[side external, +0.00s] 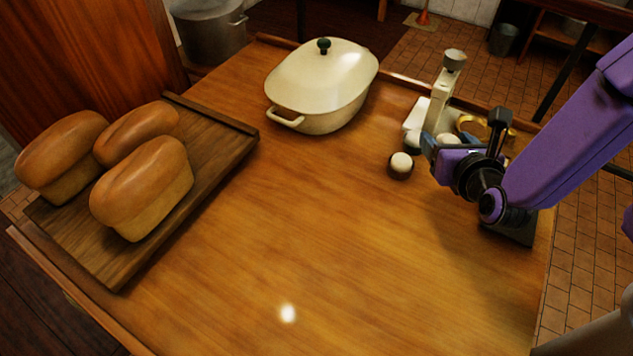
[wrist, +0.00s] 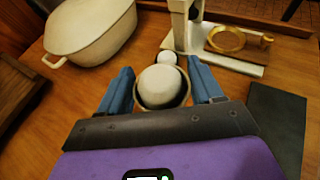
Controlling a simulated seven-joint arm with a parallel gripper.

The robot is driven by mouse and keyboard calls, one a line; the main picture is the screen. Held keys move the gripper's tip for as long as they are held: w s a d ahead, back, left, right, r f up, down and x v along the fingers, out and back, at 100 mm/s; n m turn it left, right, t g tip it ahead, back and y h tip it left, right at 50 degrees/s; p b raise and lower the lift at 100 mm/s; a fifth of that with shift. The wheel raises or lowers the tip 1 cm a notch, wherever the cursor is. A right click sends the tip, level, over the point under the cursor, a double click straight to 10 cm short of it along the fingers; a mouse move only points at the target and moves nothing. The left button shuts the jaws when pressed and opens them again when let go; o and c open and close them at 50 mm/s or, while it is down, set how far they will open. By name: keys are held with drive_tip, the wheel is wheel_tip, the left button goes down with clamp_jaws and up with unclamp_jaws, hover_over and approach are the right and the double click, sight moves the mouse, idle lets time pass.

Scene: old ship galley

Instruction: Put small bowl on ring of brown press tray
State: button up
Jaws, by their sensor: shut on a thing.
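In the wrist view my gripper (wrist: 162,90) has its two blue fingers on either side of a small pale bowl (wrist: 144,104) with a white ball in it. In the side view my gripper (side external: 428,146) is at the right of the table, and its fingers partly hide what they hold. The press (side external: 443,92) stands just behind it, with a pale upright and base. A brass-brown ring-shaped tray (wrist: 208,40) lies on the press base, ahead and to the right of the held bowl. In the side view my arm partly hides the tray.
A dark little bowl with a white ball (side external: 401,165) stands left of my gripper. A dark flat slab (side external: 510,232) lies under my arm. A cream lidded casserole (side external: 322,85) is at the back. A wooden board (side external: 215,128) with loaves is left. The table's middle front is clear.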

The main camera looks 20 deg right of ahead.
drive_tip(key=s+a+n+y, duration=0.2)
drive_tip(key=s+a+y, duration=0.1)
drive_tip(key=a, duration=0.3)
hover_over(345, 185)
drive_tip(key=shift+n+t, duration=0.3)
drive_tip(key=f, duration=0.5)
drive_tip(key=s+f, duration=0.1)
drive_tip(key=f, duration=0.2)
drive_tip(key=shift+d, duration=0.35)
drive_tip(key=shift+w+a+f, duration=0.35)
drive_tip(key=shift+w+f, duration=0.15)
drive_tip(key=shift+f, duration=1.7)
drive_tip(key=shift+f, duration=0.15)
drive_tip(key=o, duration=1.1)
